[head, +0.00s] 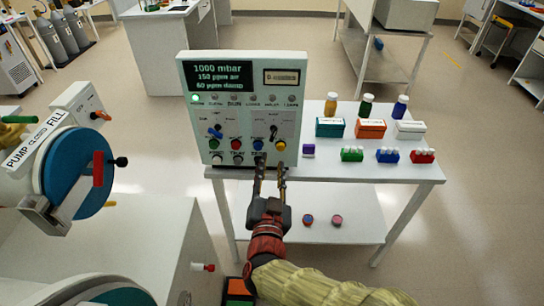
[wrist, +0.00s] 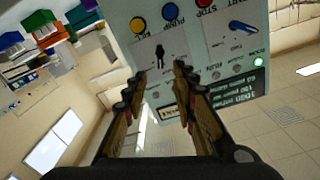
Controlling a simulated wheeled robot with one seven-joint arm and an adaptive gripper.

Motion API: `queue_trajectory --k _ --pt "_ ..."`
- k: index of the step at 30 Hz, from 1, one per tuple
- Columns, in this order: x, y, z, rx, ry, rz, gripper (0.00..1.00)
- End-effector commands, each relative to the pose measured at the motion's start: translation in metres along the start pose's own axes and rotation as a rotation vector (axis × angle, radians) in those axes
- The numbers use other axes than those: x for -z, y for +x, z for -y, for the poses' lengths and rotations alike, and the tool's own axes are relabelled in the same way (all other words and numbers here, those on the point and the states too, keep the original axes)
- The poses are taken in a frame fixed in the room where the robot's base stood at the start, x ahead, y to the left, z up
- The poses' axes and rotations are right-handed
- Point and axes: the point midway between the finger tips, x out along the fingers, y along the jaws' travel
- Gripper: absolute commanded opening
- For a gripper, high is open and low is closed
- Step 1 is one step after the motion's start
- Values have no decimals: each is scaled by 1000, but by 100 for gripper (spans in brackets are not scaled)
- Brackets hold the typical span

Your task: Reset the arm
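My gripper (head: 270,186) reaches up in front of the lower part of the control panel (head: 242,82). Its two fingers are apart with nothing between them. In the wrist view the panel appears upside down, and my open gripper (wrist: 162,85) points at its face. A black switch lever (wrist: 160,55) stands just ahead of the fingertips. A blue lever (wrist: 243,27) is on the other side of the panel. Coloured push buttons, including a yellow one (head: 280,146), line the panel's lower edge. A green lamp (head: 196,98) is lit at its left. I cannot tell whether the fingers touch the panel.
The panel stands on a white table (head: 345,170) holding bottles, coloured boxes and small vial racks to its right. A glovebox with a blue round door (head: 68,170) and red handle is close at left. Open floor (head: 440,230) lies to the right.

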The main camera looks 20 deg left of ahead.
Motion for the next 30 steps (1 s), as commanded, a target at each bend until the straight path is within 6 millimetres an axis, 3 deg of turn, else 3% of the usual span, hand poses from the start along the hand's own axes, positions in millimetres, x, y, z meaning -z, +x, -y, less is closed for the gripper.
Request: queue_trajectory --k 6,21,25,30 --pt "0 -10 0 1 0 0 27" --pt "-3 -10 0 3 7 13 27" --pt "-33 -12 10 39 13 124 27" --pt "-107 -44 36 166 -30 428 27"
